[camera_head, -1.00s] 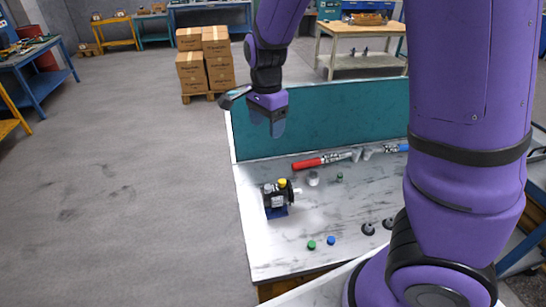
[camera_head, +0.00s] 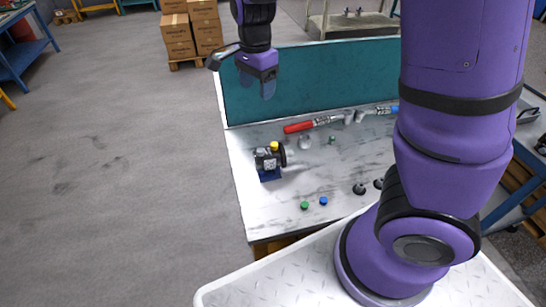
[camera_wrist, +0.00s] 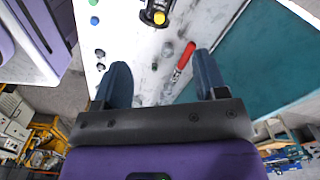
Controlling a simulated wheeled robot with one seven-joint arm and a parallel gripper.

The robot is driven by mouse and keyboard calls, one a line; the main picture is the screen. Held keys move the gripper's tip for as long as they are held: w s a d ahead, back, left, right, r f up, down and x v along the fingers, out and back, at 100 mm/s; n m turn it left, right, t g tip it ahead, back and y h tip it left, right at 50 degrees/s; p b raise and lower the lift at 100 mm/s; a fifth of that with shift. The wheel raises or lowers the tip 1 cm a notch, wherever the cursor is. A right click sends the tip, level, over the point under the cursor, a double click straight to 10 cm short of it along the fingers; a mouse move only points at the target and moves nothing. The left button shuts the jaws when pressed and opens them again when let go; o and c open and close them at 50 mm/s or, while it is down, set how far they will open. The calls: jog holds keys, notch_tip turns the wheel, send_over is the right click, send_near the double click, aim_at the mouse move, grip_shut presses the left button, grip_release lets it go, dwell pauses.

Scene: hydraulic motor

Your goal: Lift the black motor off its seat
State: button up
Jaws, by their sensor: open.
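The black motor (camera_head: 266,160) sits on a blue seat (camera_head: 269,176) near the left edge of the marble-topped workbench. It has a yellow cap on top and a dark round flange on its right side. In the wrist view the motor (camera_wrist: 150,20) is at the top edge and partly cut off. My gripper (camera_head: 268,92) hangs high above the back of the bench, in front of the teal panel, well apart from the motor. In the wrist view its two fingers (camera_wrist: 164,82) are spread wide with nothing between them.
A red-handled tool (camera_head: 298,127) and a blue-handled tool (camera_head: 388,109) lie along the teal back panel (camera_head: 310,85). A green cap (camera_head: 304,205), a blue cap (camera_head: 323,201) and dark round parts (camera_head: 359,188) lie near the front. The bench middle is mostly clear.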

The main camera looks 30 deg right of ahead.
dwell(0.3)
jog(key=o, duration=0.3)
jog(key=shift+d+f, duration=0.15)
jog(key=shift+f, duration=0.1)
jog(key=m, duration=0.5)
send_over(268, 151)
notch_tip(268, 151, down, 14)
jog(key=shift+w, duration=0.1)
jog(key=shift+f+m, duration=0.3)
jog(key=shift+f, duration=5.45)
jog(key=shift+c, duration=0.4)
